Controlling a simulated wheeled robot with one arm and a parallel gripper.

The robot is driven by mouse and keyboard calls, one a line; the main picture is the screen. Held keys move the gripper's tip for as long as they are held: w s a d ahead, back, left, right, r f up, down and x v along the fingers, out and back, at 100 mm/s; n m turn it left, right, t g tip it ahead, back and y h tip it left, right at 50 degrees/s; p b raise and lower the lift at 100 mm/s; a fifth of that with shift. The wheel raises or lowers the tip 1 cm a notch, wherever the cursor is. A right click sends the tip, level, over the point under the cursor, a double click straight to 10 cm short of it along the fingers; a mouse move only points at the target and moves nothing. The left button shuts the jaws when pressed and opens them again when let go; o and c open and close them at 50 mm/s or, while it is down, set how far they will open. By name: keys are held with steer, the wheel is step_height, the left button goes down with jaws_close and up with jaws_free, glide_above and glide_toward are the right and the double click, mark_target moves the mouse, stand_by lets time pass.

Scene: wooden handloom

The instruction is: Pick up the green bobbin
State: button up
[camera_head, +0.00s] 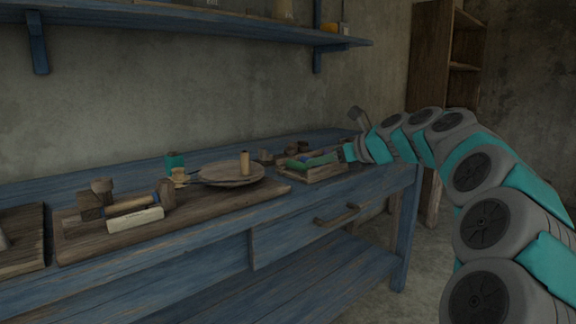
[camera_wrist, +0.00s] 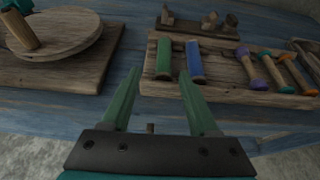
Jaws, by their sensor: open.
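The green bobbin (camera_wrist: 164,57) lies in a shallow wooden tray (camera_wrist: 222,94), pointing away from my gripper, with a wooden end showing at its near side. A blue bobbin (camera_wrist: 194,60) lies parallel just to its right. My gripper (camera_wrist: 160,73) is open and empty. In the wrist view its two green fingers reach toward the tray, and the green bobbin appears between the fingertips, with the blue bobbin by the right fingertip. The height gap between fingers and bobbin cannot be told. In the head view the tray (camera_head: 312,178) stands near the bench's right end, by my arm's end.
Purple- and orange-ended bobbins (camera_wrist: 252,70) lie at the tray's right. A round wooden board (camera_wrist: 62,47) with an upright spool (camera_head: 245,163) stands left. Small wooden pieces (camera_wrist: 212,20) sit behind the tray. The blue bench (camera_head: 225,250) has a shelf (camera_head: 200,22) above it.

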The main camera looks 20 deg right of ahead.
mark_target(304, 165)
steer(key=shift+w, duration=0.55)
steer(key=x, duration=0.5)
steer(key=b+x, duration=0.1)
steer(key=x, duration=0.1)
steer(key=shift+w+f, duration=0.2)
steer(key=shift+f, duration=0.2)
steer(key=shift+d+r, duration=0.1)
jaws_close()
